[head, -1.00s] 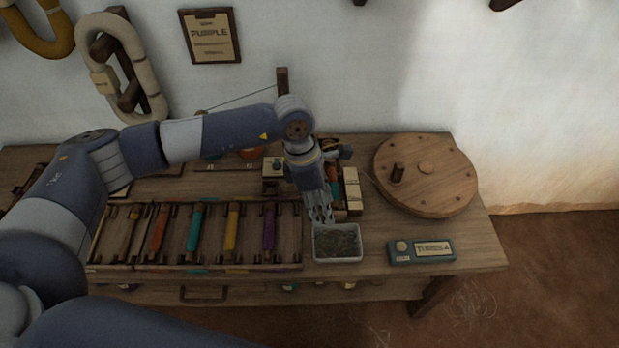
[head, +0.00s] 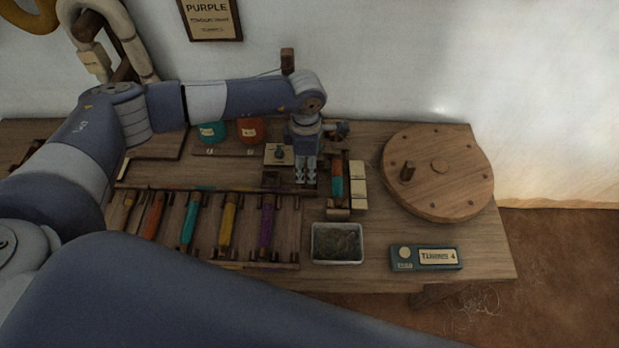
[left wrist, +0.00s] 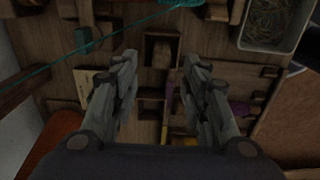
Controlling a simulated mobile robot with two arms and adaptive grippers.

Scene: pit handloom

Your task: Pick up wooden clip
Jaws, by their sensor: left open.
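My left gripper (head: 306,178) points down over the bench, behind and left of the small white tray. Its two fingers are apart and nothing shows between them; in the left wrist view the gap (left wrist: 158,78) lies over dark wooden compartments. A small brown wooden piece (left wrist: 161,54) sits in one compartment, just beyond the fingertips; it may be the wooden clip, but it is too dark to be sure. In the head view a small dark wooden holder (head: 271,179) stands just left of the fingers. My right gripper is not in view.
A white tray (head: 314,244) holds dark fibres. A rack of coloured bobbins (head: 228,222) lies to the left. A round wooden disc (head: 455,180) and a teal labelled box (head: 426,258) are at the right. A teal thread (left wrist: 100,48) crosses the left wrist view.

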